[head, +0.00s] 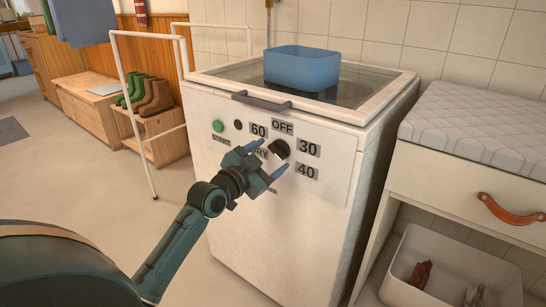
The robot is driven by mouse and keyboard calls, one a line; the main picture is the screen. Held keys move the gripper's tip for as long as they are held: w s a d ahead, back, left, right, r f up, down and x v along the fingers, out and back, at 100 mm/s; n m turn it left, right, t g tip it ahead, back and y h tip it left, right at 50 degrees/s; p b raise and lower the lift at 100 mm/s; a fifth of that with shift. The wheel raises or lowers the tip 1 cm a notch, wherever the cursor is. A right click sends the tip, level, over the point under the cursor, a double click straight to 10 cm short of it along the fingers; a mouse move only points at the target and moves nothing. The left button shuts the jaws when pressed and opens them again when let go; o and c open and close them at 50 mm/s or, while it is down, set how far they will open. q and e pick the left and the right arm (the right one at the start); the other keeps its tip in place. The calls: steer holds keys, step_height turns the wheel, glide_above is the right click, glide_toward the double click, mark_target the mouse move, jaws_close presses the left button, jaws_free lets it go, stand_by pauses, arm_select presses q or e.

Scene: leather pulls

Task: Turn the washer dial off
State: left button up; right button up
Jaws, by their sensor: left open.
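The washer (262,215) is a white box with a control panel on its front. Its black dial (281,147) is ringed by labels: OFF above, 60 at upper left, 30 at right, 40 at lower right and DRY at lower left. My left gripper (275,155) is open in front of the dial, with one finger at the upper left and the other at the lower right. The fingers partly hide the dial and the DRY label. I cannot tell whether they touch the dial, or which label it points to. My right gripper is out of view.
A blue basin (301,68) sits on the washer top, behind a dark bar handle (261,101). A green START button (218,126) is left of the dial. A white rack (150,110) stands at left. A padded cabinet (475,185) is close at right, above a white bin (450,262).

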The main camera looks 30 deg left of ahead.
mark_target(278, 151)
arm_select(q)
steer(key=shift+w, duration=1.05)
steer(key=shift+c, duration=0.6)
steer(key=c, duration=0.9)
